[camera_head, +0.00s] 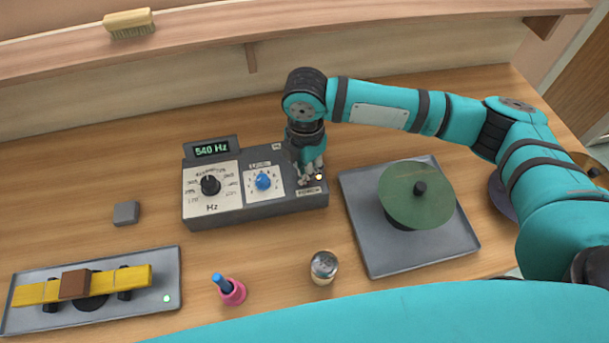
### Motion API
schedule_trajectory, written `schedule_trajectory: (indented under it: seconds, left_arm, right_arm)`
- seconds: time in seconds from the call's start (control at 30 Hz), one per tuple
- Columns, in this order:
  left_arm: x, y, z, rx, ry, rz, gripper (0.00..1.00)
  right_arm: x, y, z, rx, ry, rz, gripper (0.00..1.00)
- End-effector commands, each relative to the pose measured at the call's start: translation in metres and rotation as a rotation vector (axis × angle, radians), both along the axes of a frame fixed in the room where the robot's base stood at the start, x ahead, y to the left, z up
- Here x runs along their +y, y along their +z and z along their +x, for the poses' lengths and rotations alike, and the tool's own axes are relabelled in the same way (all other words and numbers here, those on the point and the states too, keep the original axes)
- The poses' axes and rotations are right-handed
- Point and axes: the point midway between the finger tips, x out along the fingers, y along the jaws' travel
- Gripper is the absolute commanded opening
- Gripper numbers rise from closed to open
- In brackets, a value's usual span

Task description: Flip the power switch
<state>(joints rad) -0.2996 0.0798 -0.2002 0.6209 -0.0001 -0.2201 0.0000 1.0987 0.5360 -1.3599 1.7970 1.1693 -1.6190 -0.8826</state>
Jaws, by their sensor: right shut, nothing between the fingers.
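My right gripper (308,178) is shut and empty, pointing down over the right end of the box, by the light. The power switch itself is hidden or too small to make out under the fingers. My left gripper is not in view.
A grey tray (455,240) with a green disc (405,198) lies right of the box. A metal jar (324,267), a pink cup (232,292), a small grey block (126,213) and a tray (170,262) with a yellow bar (40,292) stand in front and left. A brush (128,24) lies on the shelf.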

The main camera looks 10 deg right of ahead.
Motion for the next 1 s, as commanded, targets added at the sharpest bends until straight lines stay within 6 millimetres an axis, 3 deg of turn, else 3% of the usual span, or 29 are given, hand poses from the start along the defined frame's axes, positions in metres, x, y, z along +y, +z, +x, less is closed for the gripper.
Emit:
schedule_trajectory:
  seconds: [1.0]
  left_arm:
    - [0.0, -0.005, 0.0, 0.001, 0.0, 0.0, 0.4]
  right_arm:
    - [0.0, -0.016, 0.0, 0.001, 0.0, 0.0, 0.0]
